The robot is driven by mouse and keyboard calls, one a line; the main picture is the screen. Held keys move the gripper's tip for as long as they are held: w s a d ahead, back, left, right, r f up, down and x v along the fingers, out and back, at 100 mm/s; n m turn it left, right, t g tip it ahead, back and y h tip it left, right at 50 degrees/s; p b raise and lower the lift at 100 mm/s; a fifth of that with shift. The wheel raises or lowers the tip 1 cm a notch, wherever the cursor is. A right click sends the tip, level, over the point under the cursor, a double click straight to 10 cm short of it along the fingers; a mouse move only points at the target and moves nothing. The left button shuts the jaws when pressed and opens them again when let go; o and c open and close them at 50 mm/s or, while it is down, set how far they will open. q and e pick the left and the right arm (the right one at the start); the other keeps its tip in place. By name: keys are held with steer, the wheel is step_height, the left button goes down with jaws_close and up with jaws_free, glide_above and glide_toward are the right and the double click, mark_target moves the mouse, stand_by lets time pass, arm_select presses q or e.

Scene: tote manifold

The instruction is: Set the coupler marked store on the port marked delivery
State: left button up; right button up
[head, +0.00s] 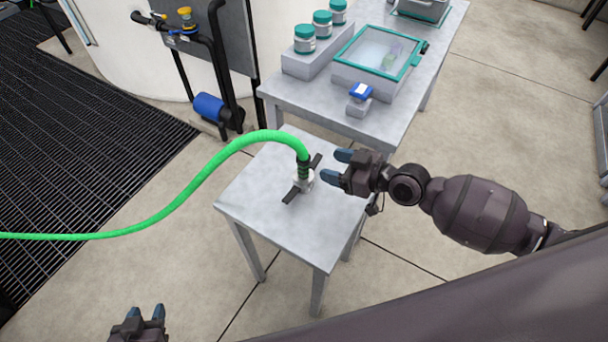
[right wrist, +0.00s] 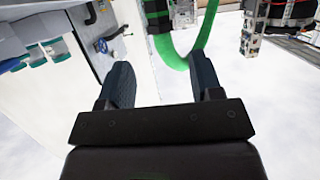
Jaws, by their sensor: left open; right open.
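A green hose (head: 205,172) arches in from the left in the head view and ends in a coupler (head: 303,178) with a pale collar and dark side handles. The coupler stands about upright on the small grey table (head: 262,205). I cannot read any marking on it and cannot make out a port marked delivery. My right gripper (head: 336,166) is open and empty, just right of the coupler, fingers pointing at it. In the right wrist view the hose (right wrist: 175,55) shows beyond the open fingers (right wrist: 163,80). My left gripper (head: 146,312) is open and empty at the bottom left, away from the table.
A longer grey table (head: 300,95) behind holds teal-lidded jars (head: 305,40), a clear teal-framed box (head: 377,55) and a small blue-topped block (head: 360,97). Dark pipework with a blue cylinder (head: 210,107) stands by a white tank.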

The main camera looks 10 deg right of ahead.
mark_target(308, 160)
steer(key=shift+x, duration=4.55)
steer(key=shift+f, duration=0.15)
jaws_close()
